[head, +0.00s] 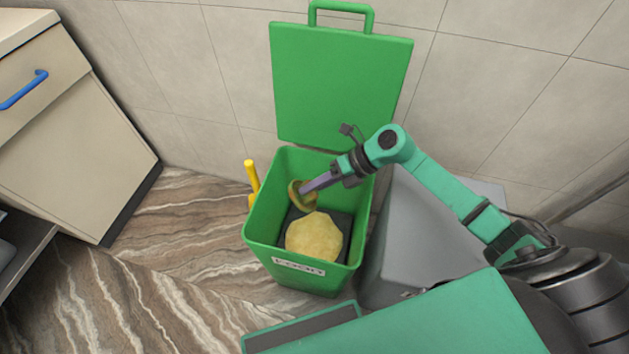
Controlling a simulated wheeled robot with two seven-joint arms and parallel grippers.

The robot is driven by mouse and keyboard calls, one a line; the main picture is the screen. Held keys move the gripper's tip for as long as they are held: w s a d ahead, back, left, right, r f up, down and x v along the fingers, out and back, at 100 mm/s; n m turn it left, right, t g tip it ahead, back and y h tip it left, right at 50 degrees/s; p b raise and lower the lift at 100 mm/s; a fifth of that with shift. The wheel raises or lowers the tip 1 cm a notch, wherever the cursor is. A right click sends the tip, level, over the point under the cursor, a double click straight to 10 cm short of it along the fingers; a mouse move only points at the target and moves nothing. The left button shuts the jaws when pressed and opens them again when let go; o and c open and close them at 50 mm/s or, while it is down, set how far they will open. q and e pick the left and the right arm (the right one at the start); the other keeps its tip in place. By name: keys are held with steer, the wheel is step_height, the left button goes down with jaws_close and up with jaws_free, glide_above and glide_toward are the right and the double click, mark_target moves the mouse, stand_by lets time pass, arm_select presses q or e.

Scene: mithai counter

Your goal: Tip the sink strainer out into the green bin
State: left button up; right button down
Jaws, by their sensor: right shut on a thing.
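The green bin (256,228) stands open on the floor with its lid (340,85) raised against the wall. My right gripper (306,190) reaches over the bin's right side, with its tips at the bin's mouth. It is shut on a small brass-coloured round thing, which looks like the sink strainer (295,197). The strainer is tilted on its side, and the fingers hide part of it. A pale yellow lump (313,237) lies inside the bin on a dark surface, below and apart from the strainer. My left gripper is not in view.
A grey bin-like container (400,240) stands right of the green bin, below my right arm. A yellow handle-like thing (252,177) is at the green bin's left side. A beige cabinet (75,130) is at the left. The floor (150,260) between is clear.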

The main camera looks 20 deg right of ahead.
steer(key=shift+r+p, duration=0.35)
steer(key=shift+r, duration=0.05)
steer(key=r+h+p, duration=0.1)
steer(key=h+p, duration=0.1)
steer(key=p, duration=0.2)
steer(key=r+h+p, duration=0.1)
steer(key=h+p, duration=0.2)
steer(key=p, duration=0.2)
steer(key=a+r+h+p, duration=0.1)
steer(key=r+h+p, duration=0.1)
steer(key=p, duration=0.2)
steer(key=shift+w+n+h, duration=0.1)
steer(key=shift+n+h, duration=0.2)
steer(key=shift+r+g+h+p, duration=0.1)
steer(key=shift+g+h+p, duration=0.2)
steer(key=shift+h+p, duration=0.45)
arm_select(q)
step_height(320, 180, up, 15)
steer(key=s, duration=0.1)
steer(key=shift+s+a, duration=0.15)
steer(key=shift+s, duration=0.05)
arm_select(e)
steer(key=shift+h, duration=0.25)
